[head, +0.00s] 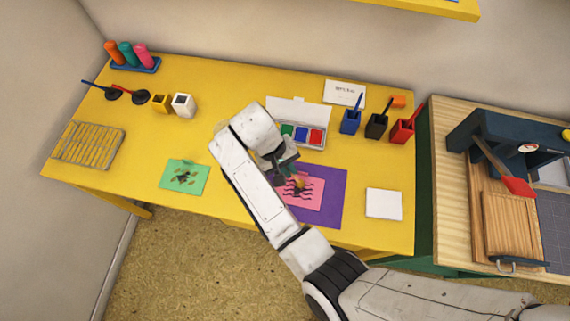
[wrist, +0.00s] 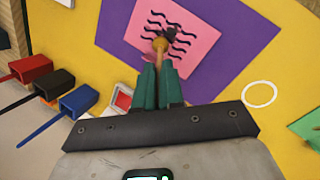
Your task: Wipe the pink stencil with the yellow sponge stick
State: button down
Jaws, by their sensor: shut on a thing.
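The pink stencil (head: 312,201) has black wavy lines and lies on a purple sheet (head: 335,187) near the front of the yellow table. In the wrist view the stencil (wrist: 204,30) is straight ahead of my fingers. My gripper (wrist: 160,68) has green fingers, shut on the yellow sponge stick (wrist: 160,44). The stick's yellow tip points at the stencil and overlaps its wavy lines in view. A dark patch shows just beyond the tip. I cannot tell whether the tip touches the stencil. In the head view my wrist partly hides the gripper and the stencil's left side.
An ink pad box (head: 300,133) is open behind the stencil. Blue (head: 350,122), black (head: 377,126) and red (head: 402,131) cups hold sticks. A green card (head: 185,177) lies left, a white block (head: 384,204) right. The table's left middle is clear.

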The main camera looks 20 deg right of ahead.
jog(key=shift+s+d, duration=0.4)
jog(key=shift+d, duration=0.1)
jog(key=shift+w+a, duration=0.45)
jog(key=shift+a, duration=0.1)
jog(key=shift+w+a, duration=0.3)
jog(key=shift+a, duration=0.1)
jog(key=shift+d, duration=0.1)
